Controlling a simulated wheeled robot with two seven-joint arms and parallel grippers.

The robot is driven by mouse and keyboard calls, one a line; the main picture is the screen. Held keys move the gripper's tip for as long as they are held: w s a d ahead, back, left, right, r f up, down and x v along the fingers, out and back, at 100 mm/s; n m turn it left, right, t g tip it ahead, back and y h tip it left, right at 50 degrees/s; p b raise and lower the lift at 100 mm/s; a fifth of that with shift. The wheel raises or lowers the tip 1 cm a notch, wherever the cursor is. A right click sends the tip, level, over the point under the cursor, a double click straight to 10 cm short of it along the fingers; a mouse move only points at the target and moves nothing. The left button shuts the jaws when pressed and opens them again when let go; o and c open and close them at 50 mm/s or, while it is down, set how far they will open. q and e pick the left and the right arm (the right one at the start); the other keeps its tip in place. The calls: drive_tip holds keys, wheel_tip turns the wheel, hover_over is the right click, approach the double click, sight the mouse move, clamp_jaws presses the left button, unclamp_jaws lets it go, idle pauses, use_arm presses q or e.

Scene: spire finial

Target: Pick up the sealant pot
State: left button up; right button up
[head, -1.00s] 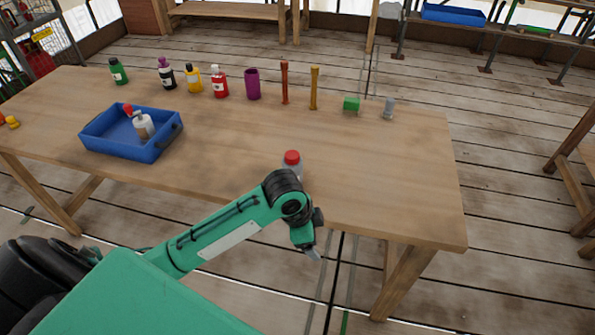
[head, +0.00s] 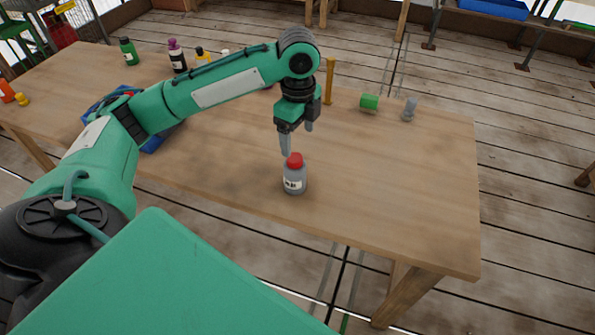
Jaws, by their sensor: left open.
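A small grey pot with a red cap and a white label (head: 294,180) stands upright near the front edge of the wooden table; I take it to be the sealant pot. My left gripper (head: 298,142) points down just above and behind the pot's cap. It is open and empty, with one finger close to the cap in the picture; I cannot tell whether they touch. My right gripper is not in view.
The table (head: 400,200) is clear right of the pot. A yellow post (head: 329,80), a green piece (head: 369,102) and a grey piece (head: 409,108) stand along the back.

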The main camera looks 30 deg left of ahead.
sight(298, 156)
use_arm(q)
wheel_tip(298, 156, down, 7)
drive_tip(key=shift+r, duration=0.1)
drive_tip(key=shift+s+a+f, duration=0.15)
drive_tip(key=shift+s+f, duration=0.05)
drive_tip(key=shift+f, duration=1.2)
drive_tip(key=shift+s+a+f, duration=0.15)
drive_tip(key=shift+f, duration=1.25)
drive_tip(key=shift+c, duration=0.4)
drive_tip(key=c, duration=1)
